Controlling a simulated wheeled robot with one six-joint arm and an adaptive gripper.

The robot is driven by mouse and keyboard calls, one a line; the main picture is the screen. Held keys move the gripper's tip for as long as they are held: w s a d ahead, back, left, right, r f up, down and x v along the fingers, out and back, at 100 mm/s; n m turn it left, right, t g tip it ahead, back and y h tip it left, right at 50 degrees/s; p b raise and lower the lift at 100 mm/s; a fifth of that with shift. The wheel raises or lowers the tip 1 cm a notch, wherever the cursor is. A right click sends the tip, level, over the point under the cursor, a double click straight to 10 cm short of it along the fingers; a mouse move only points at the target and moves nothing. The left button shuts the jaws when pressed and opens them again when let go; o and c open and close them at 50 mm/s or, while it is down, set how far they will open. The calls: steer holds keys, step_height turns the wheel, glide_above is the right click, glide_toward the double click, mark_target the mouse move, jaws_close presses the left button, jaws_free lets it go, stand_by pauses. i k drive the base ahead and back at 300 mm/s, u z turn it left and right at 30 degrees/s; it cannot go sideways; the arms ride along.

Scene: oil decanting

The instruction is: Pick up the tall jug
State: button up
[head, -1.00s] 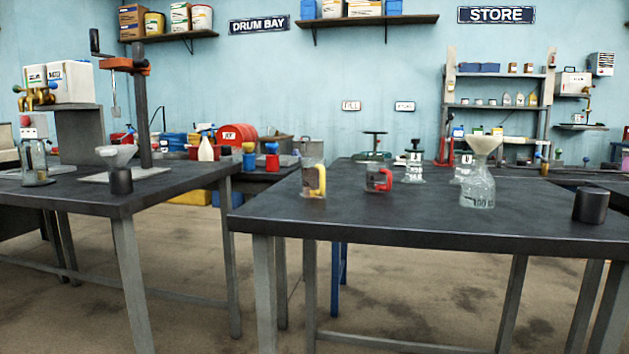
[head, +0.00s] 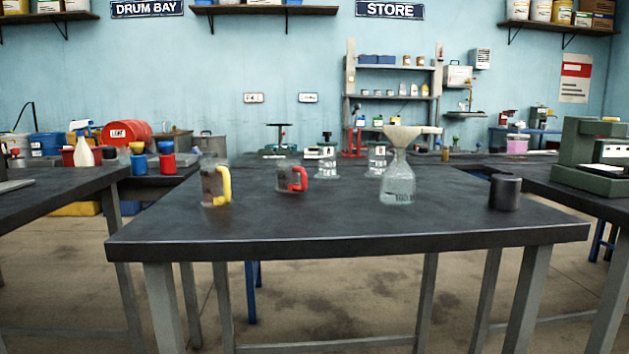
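The tall jug (head: 213,185) is clear with a yellow handle on its right side. It stands upright on the left part of the dark table (head: 340,230), near the left edge. A shorter clear jug with a red handle (head: 290,177) stands to its right and a little farther back. My gripper is not in this view, and nothing is seen touching the tall jug.
A glass bottle with a funnel (head: 398,175) and a black cylinder (head: 505,193) stand on the table's right half. Small bottles (head: 327,160) stand behind. The front strip of the table is clear. A green machine (head: 590,165) stands at far right. Open floor lies in front.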

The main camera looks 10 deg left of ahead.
mark_target(214, 172)
steer(key=z, duration=0.35)
steer(key=k, duration=1)
steer(key=u, duration=1.9)
steer(key=i, duration=0.45)
steer(key=u, duration=0.05)
